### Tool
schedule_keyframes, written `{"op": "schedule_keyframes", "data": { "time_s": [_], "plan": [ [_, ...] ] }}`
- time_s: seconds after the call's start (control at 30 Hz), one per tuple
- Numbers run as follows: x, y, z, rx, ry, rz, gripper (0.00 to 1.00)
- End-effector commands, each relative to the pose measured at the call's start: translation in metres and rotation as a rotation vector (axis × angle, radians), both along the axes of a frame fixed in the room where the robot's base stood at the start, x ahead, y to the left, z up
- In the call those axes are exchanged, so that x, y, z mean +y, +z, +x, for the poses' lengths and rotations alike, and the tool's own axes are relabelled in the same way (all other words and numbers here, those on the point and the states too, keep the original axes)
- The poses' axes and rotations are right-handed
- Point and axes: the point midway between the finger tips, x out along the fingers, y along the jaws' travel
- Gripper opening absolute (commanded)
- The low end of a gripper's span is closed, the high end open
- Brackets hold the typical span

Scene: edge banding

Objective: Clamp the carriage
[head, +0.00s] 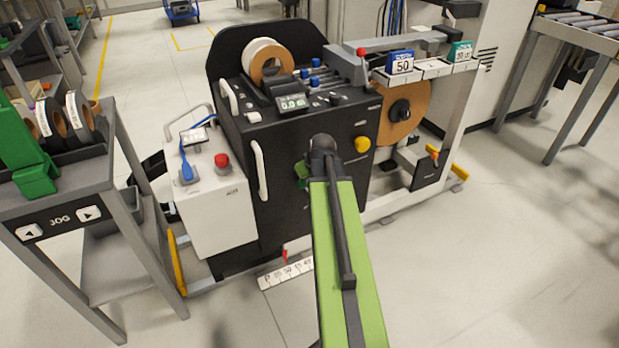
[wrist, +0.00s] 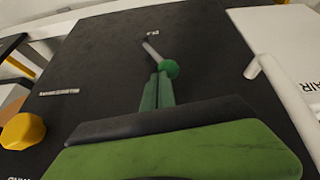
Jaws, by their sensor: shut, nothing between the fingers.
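In the wrist view, a lever (wrist: 151,48) with a pale metal rod and a round green knob stands on the black front panel. My gripper (wrist: 158,80) has its green fingers together, with the tips right at the knob. Nothing is between them, and I cannot tell if they touch the knob. In the head view, my green arm hides most of that spot. The black machine body (head: 215,145), which may be the carriage, stands over a low white rail. A red pointer (head: 285,256) stands at a white numbered scale (head: 287,272) near the floor.
A yellow knob (head: 362,144) and a white handle (head: 260,170) flank the lever on the panel. A white box (head: 217,205) with a red button stands left. A grey stand (head: 85,180) with jog buttons is further left. Floor at right is clear.

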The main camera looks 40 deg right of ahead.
Motion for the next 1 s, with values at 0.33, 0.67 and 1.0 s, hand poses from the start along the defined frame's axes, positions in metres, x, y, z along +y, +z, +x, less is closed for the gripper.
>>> {"op": "schedule_keyframes", "data": {
  "time_s": [0.33, 0.67, 1.0],
  "plan": [
    [0.0096, -0.0050, 0.0005, 0.000, -0.006, 0.001, 0.00],
    [0.0121, -0.0056, 0.0013, 0.000, -0.007, 0.005, 0.00],
    [0.0099, -0.0007, 0.0010, -0.001, -0.006, 0.004, 0.00]
  ]
}}
